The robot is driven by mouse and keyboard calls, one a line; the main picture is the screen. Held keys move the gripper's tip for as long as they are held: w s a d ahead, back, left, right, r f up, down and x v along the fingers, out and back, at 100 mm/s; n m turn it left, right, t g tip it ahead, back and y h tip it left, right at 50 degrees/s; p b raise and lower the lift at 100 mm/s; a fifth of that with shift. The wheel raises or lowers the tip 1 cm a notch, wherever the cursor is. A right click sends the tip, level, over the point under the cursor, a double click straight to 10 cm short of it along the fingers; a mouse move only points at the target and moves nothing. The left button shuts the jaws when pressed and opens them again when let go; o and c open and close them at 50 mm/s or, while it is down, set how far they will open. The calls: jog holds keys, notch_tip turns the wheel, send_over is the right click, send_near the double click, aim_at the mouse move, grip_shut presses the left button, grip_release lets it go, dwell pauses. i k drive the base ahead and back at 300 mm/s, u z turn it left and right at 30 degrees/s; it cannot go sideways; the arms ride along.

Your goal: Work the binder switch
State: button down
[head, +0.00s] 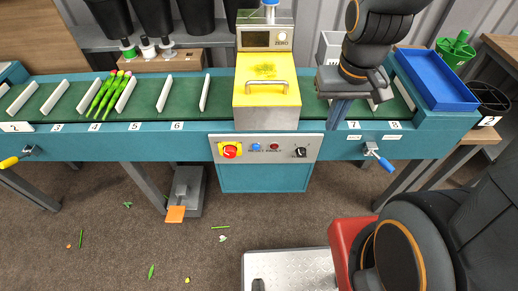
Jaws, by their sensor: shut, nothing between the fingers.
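The binder (266,112) is a box with a yellow lid and a metal handle, in the middle of the green belt. On its front panel (272,161) sit a red knob on yellow (230,151), a blue button (256,147), a red lamp or button (274,146) and a black rotary switch (300,152) at the right. The switch's setting is too small to read. My gripper (337,122) is shut and empty. In the picture it is right of the binder, above and right of the black switch, apart from it.
Green tulips with pink tips (108,96) lie on the left belt among white dividers. A blue tray (436,80) is at the right end. Blue-handled (380,157) and yellow-handled (15,159) levers stick out in front. An orange pedal (175,214) stands on the floor.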

aim_at(230, 152)
jog(key=u, duration=1.6)
jog(key=k, duration=0.6)
jog(key=z, duration=1)
